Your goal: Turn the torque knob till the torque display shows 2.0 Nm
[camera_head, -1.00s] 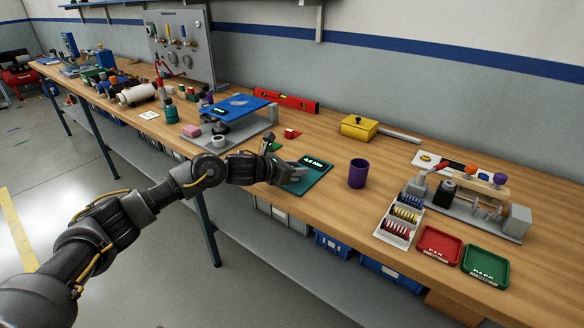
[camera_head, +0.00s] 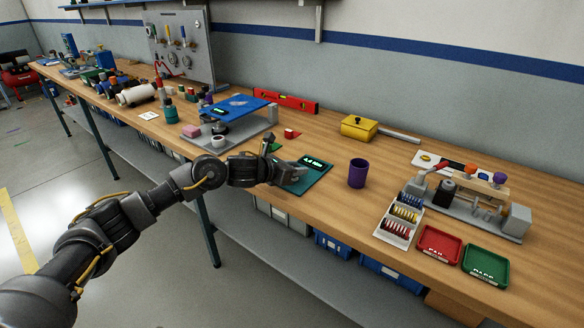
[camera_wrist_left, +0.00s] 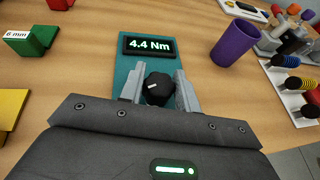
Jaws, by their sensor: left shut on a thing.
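The torque knob (camera_wrist_left: 158,88) is black with a white pointer mark and sits on a teal plate (camera_wrist_left: 128,62). The torque display (camera_wrist_left: 149,46) above it on the same plate reads 4.4 Nm in the left wrist view. The plate also shows in the head view (camera_head: 318,182), near the table's front edge, where the display (camera_head: 313,162) is small. My left gripper (camera_wrist_left: 160,84) is shut on the knob, with one finger on each side of it. In the head view the gripper (camera_head: 288,172) hides the knob. My right gripper is in neither view.
A purple cup (camera_head: 358,173) stands just right of the plate. Small green (camera_wrist_left: 32,40) and red blocks lie to its left. A grey rig with a blue top (camera_head: 240,106) is further left. Red (camera_head: 439,246) and green (camera_head: 485,266) trays lie at the right.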

